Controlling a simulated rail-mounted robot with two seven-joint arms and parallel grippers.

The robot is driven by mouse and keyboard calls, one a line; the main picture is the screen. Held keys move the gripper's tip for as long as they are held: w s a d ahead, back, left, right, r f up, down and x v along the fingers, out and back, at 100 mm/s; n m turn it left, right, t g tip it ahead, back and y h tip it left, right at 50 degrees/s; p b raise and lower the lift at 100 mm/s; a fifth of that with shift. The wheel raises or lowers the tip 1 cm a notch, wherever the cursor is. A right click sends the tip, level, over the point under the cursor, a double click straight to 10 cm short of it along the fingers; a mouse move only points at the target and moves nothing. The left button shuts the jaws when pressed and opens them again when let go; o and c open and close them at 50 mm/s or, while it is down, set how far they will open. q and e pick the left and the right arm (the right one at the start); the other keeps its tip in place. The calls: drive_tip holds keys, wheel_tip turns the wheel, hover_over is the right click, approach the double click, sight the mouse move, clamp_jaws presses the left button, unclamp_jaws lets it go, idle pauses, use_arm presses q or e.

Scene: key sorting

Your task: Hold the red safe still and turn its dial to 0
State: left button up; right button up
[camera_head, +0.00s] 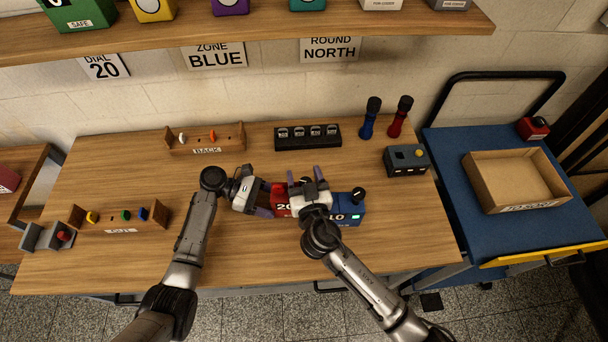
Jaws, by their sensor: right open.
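The red safe (281,206) sits at the middle of the table, with part of a white number starting with 2 on its front. My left gripper (262,196) is at its left side, with purple fingers at the safe's edge; whether they press on it is hidden. My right gripper (305,178) is open over the safe's right part and covers much of it. The safe's dial is hidden behind this gripper. A blue box (347,212) with a black knob (358,193) stands just right of the red safe, partly covered by my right gripper.
Behind are a wooden "BACK" tray (207,151) and a black rack (308,137). Blue (368,122) and red (401,121) upright pieces and a grey box (407,161) stand at right. A wooden tray (118,230) is at left. The front table strip is mostly clear.

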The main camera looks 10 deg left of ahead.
drive_tip(key=c, duration=0.9)
drive_tip(key=shift+s+a+n+g+y, duration=0.1)
drive_tip(key=shift+n+g+y, duration=0.6)
drive_tip(key=shift+y, duration=0.3)
drive_tip(key=shift+a+n+g+y, duration=0.1)
drive_tip(key=shift+n+g+y, duration=0.4)
drive_tip(key=shift+n+y, duration=0.4)
drive_tip(key=shift+c, duration=0.2)
drive_tip(key=o, duration=0.9)
drive_tip(key=shift+o, duration=0.2)
drive_tip(key=v, duration=1.2)
drive_tip(key=shift+d, duration=0.15)
